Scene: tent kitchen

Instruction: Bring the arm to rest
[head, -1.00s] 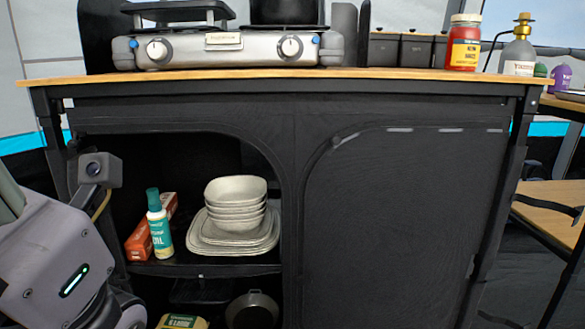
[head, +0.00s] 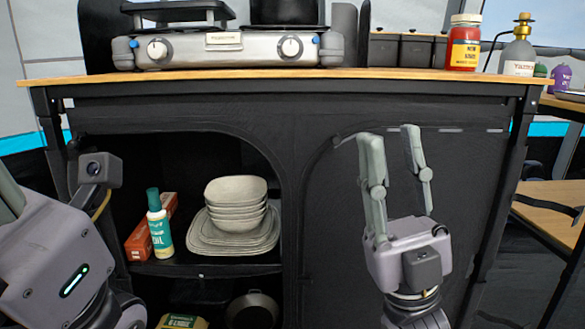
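My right gripper (head: 391,145) is in front of the closed black panel on the right half of the cabinet. Its two fingers point up and stand apart with nothing between them. My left arm comes in at the lower left, in front of the cabinet's left edge. The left gripper's fingers do not show in the head view.
The cabinet's open left side holds stacked bowls and plates (head: 236,213), an oil bottle (head: 159,228), an orange box (head: 136,242) and a pan (head: 253,309). On the wooden top (head: 230,75) are a stove (head: 222,50) and a red jar (head: 464,43). A wooden table (head: 555,205) stands right.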

